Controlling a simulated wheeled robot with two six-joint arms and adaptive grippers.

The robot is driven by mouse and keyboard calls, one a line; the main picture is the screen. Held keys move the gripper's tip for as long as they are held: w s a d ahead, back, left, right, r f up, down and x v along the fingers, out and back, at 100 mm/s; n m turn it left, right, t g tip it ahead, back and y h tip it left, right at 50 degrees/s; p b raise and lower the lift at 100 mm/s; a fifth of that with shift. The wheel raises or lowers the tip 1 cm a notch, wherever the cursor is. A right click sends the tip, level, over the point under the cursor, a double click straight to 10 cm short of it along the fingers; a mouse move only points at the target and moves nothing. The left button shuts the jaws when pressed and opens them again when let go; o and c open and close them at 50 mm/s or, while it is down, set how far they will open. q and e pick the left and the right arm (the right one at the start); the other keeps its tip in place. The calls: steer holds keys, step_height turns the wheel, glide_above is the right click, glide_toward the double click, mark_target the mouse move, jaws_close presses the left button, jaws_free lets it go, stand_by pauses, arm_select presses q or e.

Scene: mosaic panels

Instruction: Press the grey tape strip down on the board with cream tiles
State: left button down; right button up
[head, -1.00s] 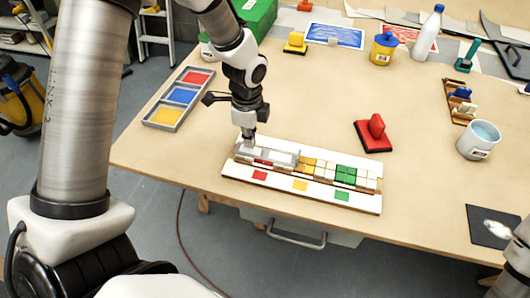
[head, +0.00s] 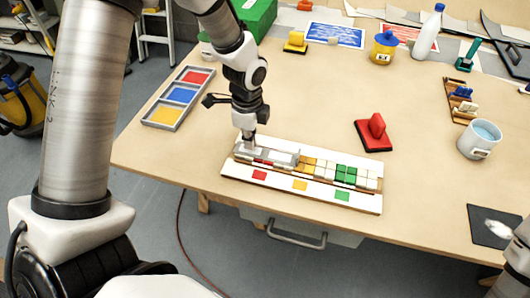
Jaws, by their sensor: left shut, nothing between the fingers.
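The board with cream tiles (head: 370,205) lies near the table's front edge. It carries a row of cream, yellow and green tiles (head: 346,174), with red, yellow and green squares along its front strip. The grey tape strip (head: 283,158) lies over the left part of the tile row, with some red showing beside it. My left gripper (head: 249,147) is shut and points down at the left end of the strip. It seems to touch the strip there.
A grey tray (head: 180,95) with red, blue and yellow compartments lies behind the board at left. A red-handled block (head: 374,133) stands behind the board at right. A cup (head: 479,139) and dark mat (head: 492,227) are further right. The table between them is clear.

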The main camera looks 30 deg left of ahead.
arm_select(q)
steer(key=shift+f+b, duration=0.3)
steer(key=shift+f, duration=0.35)
stand_by(0.4)
step_height(320, 180, up, 8)
steer(key=p, duration=0.8)
